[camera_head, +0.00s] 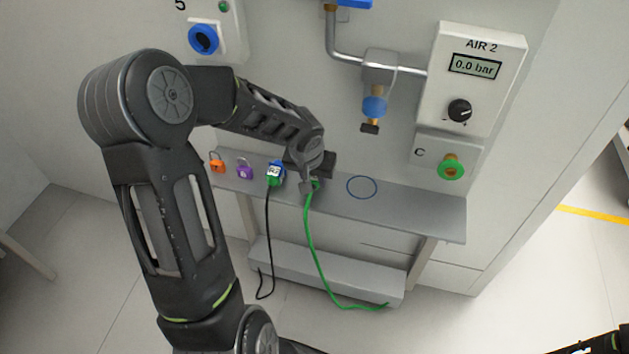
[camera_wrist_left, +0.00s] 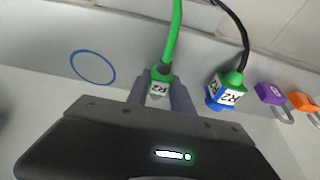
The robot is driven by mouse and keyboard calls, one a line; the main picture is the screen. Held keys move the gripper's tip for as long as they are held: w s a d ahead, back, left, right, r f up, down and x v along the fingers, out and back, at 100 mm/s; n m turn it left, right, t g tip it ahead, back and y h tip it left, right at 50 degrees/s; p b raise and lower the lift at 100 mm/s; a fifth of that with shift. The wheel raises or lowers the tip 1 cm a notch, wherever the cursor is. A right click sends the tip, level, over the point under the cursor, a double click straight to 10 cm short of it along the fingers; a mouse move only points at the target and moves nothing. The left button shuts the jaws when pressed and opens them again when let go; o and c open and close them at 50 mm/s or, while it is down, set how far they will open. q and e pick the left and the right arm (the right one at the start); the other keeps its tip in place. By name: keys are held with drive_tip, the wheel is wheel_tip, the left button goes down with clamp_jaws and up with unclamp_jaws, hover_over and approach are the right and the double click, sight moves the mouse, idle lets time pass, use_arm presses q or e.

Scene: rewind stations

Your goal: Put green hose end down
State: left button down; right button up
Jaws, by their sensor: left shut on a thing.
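My left gripper (camera_head: 309,186) is shut on the green hose end (camera_wrist_left: 160,83), a white-labelled block with a green top, in the wrist view. In the head view the gripper mostly hides the hose end. The gripper is at the grey shelf (camera_head: 408,217), left of a blue ring outline (camera_head: 362,187); I cannot tell whether the hose end touches the shelf. The green hose (camera_head: 310,240) hangs from it over the front edge. The ring also shows in the wrist view (camera_wrist_left: 92,67).
A blue and green R2 connector (camera_head: 275,174) with a black cable stands left of the gripper. A purple padlock (camera_head: 244,172) and an orange padlock (camera_head: 217,165) lie farther left. A blue-bodied fitting (camera_head: 374,107) hangs above the ring. The shelf's right part is clear.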

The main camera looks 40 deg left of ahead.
use_arm(q)
drive_tip(key=shift+f, duration=0.35)
drive_tip(key=shift+f+b, duration=0.25)
drive_tip(key=shift+b, duration=0.05)
drive_tip(key=c, duration=1.1)
unclamp_jaws()
drive_tip(key=shift+r, duration=0.1)
